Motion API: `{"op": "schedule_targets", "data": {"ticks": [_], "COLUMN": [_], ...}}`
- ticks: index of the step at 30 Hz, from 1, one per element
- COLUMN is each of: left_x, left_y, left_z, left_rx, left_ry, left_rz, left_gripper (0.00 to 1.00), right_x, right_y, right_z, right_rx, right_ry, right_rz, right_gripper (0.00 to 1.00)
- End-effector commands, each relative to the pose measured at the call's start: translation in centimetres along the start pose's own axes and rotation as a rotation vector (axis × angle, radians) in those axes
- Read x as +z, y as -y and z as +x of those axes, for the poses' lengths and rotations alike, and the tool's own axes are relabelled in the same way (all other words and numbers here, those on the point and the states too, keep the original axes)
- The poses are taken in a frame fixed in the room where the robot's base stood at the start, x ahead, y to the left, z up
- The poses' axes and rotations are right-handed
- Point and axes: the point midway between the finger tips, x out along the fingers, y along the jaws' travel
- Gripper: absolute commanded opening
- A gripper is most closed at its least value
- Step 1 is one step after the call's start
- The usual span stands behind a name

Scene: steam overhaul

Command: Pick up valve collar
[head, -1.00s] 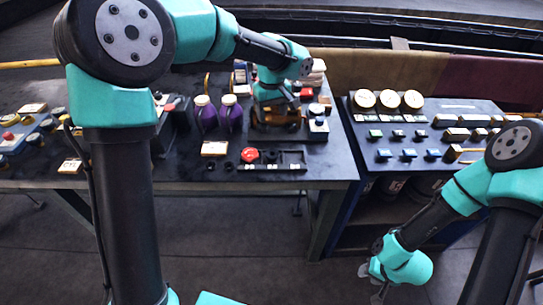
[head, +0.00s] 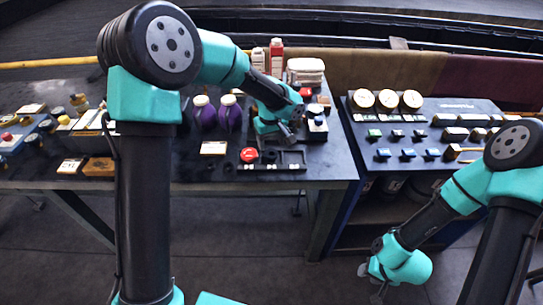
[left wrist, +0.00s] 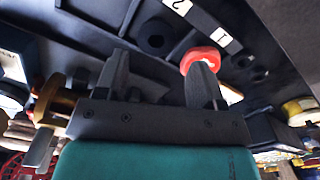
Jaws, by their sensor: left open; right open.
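A narrow black rack (head: 290,168) with small white labels lies near the front edge of the dark bench. A red ring-like part (head: 249,155) stands at its left end, and a black round part (head: 269,156) is beside it. In the left wrist view I see the red part (left wrist: 204,58) and a black ring with a hole (left wrist: 155,37). I cannot tell for sure which is the valve collar. My left gripper (left wrist: 160,78) is open and empty, pointing down just behind the rack. My right gripper (head: 376,284) is open, low in front of the right-hand panel.
Two purple bottles (head: 217,115) stand left of my left gripper. A block with a blue button (head: 317,124) stands close on its right. White and red bottles (head: 276,57) and a stack of pale cloths (head: 305,71) are behind. A gauge panel (head: 430,130) is at right.

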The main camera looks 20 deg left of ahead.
Motion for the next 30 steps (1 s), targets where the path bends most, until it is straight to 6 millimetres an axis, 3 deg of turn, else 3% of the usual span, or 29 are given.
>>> {"op": "schedule_targets", "data": {"ticks": [14,24,30], "left_x": [-0.1,-0.4,-0.4], "left_y": [-0.1,-0.3,-0.4], "left_z": [0.9,5.0,5.8], "left_rx": [0.001,-0.001,0.001], "left_ry": [-0.001,0.001,0.0], "left_rz": [0.001,0.001,0.0], "left_gripper": [0.63,0.63,0.63], "right_x": [0.0,0.0,0.0], "right_y": [0.0,0.0,0.0], "right_z": [0.0,0.0,0.0], "right_rx": [0.0,0.0,0.0], "right_ry": [0.0,0.0,0.0], "right_rz": [0.0,0.0,0.0], "right_gripper": [0.43,0.43,0.43]}}
